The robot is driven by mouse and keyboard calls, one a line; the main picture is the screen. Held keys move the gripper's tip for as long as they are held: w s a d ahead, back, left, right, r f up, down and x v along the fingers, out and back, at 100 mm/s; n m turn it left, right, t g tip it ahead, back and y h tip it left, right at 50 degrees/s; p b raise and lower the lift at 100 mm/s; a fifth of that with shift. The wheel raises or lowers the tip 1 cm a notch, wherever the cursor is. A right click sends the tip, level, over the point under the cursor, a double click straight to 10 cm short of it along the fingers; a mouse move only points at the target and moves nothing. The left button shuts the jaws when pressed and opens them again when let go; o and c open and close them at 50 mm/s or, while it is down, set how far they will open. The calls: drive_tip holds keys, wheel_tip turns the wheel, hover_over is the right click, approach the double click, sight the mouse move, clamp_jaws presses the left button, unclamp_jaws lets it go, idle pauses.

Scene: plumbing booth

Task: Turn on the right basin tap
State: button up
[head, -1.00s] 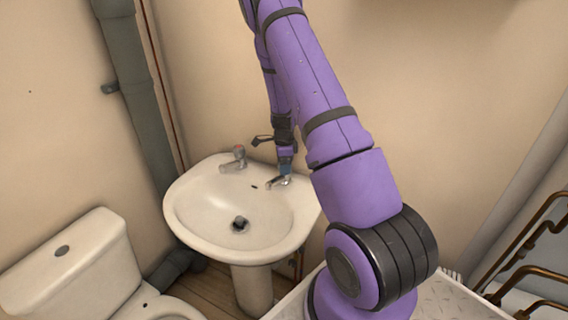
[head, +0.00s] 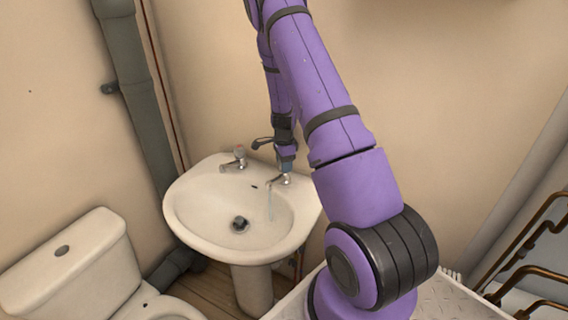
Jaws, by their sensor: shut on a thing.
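The white basin (head: 190,215) stands on a pedestal against the wall. The right basin tap (head: 279,180) is on its back right rim, with its spout toward the bowl. A thin stream of water (head: 270,205) falls from that spout into the bowl. My gripper (head: 286,164) points down over the right tap and is shut on its top; the fingers and arm partly hide the tap head. The left basin tap (head: 236,160) has a reddish mark on top and stands clear of my gripper. The dark drain (head: 240,224) shows in the bowl.
A toilet (head: 75,265) stands at the lower left, and a grey vertical pipe (head: 140,95) runs up the wall behind. Copper pipes (head: 530,245) are at the right edge. The space above the basin's left half is free.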

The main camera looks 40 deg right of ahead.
drive_tip(key=n, duration=0.5)
drive_tip(key=shift+n, duration=0.3)
drive_tip(key=n, duration=0.9)
drive_tip(key=shift+d+n, duration=0.1)
drive_tip(key=shift+n, duration=2.9)
drive_tip(key=o, duration=0.9)
wheel_tip(320, 180, up, 11)
drive_tip(key=shift+f, duration=0.1)
